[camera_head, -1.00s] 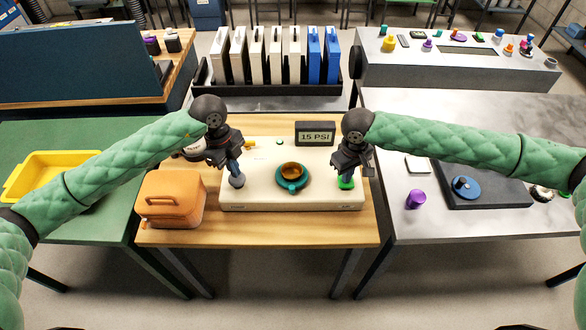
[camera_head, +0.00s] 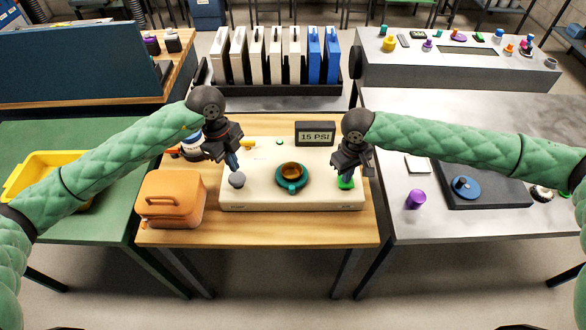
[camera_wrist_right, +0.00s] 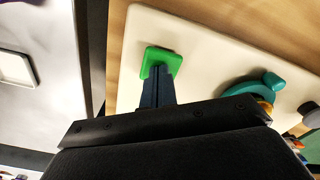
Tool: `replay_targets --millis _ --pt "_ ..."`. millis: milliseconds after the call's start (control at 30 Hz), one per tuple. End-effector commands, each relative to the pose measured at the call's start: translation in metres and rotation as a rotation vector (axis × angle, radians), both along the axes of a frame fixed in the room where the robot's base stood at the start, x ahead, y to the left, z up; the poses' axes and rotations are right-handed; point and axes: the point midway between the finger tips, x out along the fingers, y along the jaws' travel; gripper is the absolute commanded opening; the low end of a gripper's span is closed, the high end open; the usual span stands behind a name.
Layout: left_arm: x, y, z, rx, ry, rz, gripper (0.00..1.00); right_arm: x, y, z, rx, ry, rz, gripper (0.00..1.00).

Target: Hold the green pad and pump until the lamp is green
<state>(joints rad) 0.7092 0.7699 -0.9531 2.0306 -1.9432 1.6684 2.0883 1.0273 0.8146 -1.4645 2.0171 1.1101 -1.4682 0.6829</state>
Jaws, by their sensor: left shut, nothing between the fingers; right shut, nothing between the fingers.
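A cream panel box (camera_head: 255,195) lies on the wooden table. The green pad (camera_head: 345,184) is at its right front, also in the right wrist view (camera_wrist_right: 163,58). My right gripper (camera_head: 348,173) is shut, fingertips down on or just over the pad; contact is not certain. A round grey knob (camera_head: 237,180) is at the box's left front. My left gripper (camera_head: 234,169) is shut and empty just above it. A teal ring with an amber centre (camera_head: 291,176) is in the middle. A small green spot (camera_head: 279,142) is at the back. The display (camera_head: 315,134) reads 15 PSI.
An orange case (camera_head: 171,199) stands left of the box. A yellow tray (camera_head: 40,170) is on the green table. A rack of white and blue panels (camera_head: 275,92) stands behind. A purple cylinder (camera_head: 415,199) and a dark board (camera_head: 490,195) are on the right table.

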Motion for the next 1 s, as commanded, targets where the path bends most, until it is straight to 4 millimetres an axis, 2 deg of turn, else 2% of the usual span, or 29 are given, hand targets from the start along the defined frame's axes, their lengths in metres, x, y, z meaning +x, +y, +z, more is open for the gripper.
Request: replay_targets --millis 533,867,1000 --pt "0.0 0.0 0.043 0.0 0.0 -0.001 0.0 0.0 0.0 0.0 0.0 0.0 0.0 0.0" --pt "0.0 0.0 0.045 0.0 0.0 0.0 0.0 0.0 0.0 0.0 0.0 0.0 0.0 0.0" --pt "0.0 0.0 0.045 0.0 0.0 0.0 0.0 0.0 0.0 0.007 0.0 0.0 0.0 0.0"
